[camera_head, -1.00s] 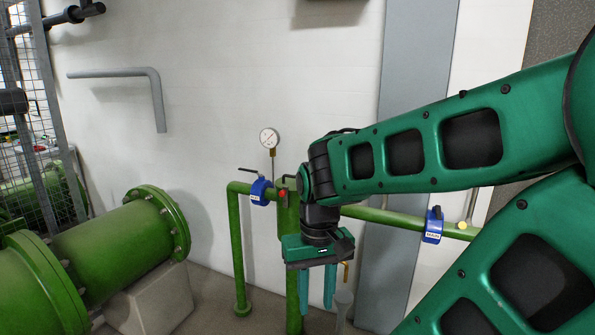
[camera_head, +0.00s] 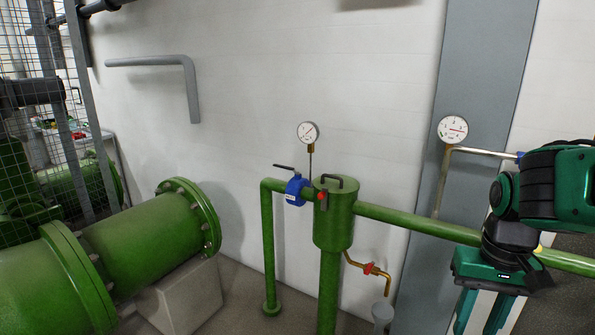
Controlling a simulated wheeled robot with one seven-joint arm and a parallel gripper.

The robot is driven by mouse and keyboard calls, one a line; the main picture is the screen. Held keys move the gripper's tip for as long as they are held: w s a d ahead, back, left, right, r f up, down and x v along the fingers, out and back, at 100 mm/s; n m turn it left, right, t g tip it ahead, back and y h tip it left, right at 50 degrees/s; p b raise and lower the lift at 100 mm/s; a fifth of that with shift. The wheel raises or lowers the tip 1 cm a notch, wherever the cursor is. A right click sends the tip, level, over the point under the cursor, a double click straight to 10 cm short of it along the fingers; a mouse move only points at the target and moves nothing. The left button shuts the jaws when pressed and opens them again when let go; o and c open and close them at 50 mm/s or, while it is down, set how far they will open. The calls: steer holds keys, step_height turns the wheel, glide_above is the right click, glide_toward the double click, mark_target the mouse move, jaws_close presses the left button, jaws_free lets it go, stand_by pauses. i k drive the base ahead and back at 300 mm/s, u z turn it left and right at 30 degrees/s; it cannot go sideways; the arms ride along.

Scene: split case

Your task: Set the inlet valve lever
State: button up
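A blue valve (camera_head: 296,190) with a white label sits on the green pipe just left of the green vessel. I cannot read its label. Its black lever (camera_head: 284,167) points left, nearly level and tilted slightly up at its far end. My gripper (camera_head: 483,315) hangs fingers-down at the lower right, well to the right of this valve and apart from it. Its two fingers are spread with a gap between them and nothing visible in it. The fingertips reach the bottom edge of the picture. A second blue valve further right on the pipe is hidden behind my arm.
The green vessel (camera_head: 334,222) has a red knob and a brass drain (camera_head: 369,268) over a grey funnel (camera_head: 383,313). Pressure gauges stand above the left valve (camera_head: 308,133) and at the right (camera_head: 452,129). A large green flanged pipe (camera_head: 150,235) fills the lower left.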

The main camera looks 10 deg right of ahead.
mark_target(275, 165)
steer(key=z, duration=0.1)
steer(key=i, duration=1)
steer(key=u, duration=0.05)
steer(key=k, duration=0.6)
steer(key=u, duration=0.55)
steer(key=i, duration=1.65)
steer(key=z, duration=0.3)
